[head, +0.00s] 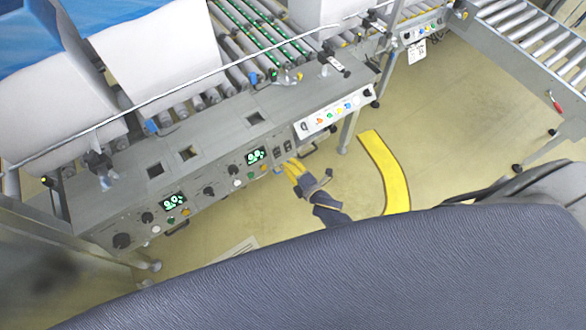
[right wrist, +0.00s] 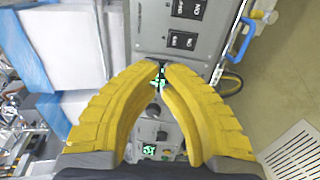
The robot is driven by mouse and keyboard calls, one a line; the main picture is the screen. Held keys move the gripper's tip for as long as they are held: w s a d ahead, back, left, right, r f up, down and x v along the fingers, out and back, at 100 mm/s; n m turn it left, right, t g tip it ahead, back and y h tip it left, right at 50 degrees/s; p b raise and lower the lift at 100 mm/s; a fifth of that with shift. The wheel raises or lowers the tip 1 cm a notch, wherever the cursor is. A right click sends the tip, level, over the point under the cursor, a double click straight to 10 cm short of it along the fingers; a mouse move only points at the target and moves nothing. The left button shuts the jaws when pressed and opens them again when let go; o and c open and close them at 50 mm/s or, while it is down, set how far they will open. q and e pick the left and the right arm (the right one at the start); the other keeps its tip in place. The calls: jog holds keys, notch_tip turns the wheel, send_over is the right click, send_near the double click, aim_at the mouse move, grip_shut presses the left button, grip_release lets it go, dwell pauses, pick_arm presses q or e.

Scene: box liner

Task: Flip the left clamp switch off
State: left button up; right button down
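Two dark clamp switches sit side by side on the machine's front panel, right of the right green display. The left switch (head: 276,151) also shows in the right wrist view (right wrist: 183,40), marked OFF and ON; its rocker position is too small to tell. The right switch (head: 287,146) is above it in the wrist view (right wrist: 189,8). My right gripper (head: 289,164) has yellow fingers at the panel's front edge, just below the switches in the head view. Its fingertips (right wrist: 160,66) nearly meet, with nothing between them, and appear near the left switch; contact cannot be told. My left gripper is not in view.
The panel carries knobs, buttons and green displays (head: 173,201), (head: 256,155). A white button strip (head: 333,113) is to the right. A metal rail (head: 165,98) runs above the machine. A blue handle (right wrist: 242,38) is beside the panel. Yellow floor marking (head: 388,172) lies on open floor.

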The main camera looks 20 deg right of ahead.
jog(key=shift+r+v, duration=0.25)
jog(key=shift+v, duration=1)
jog(key=shift+f, duration=0.1)
jog(key=s+f, duration=0.2)
jog(key=shift+f, duration=0.35)
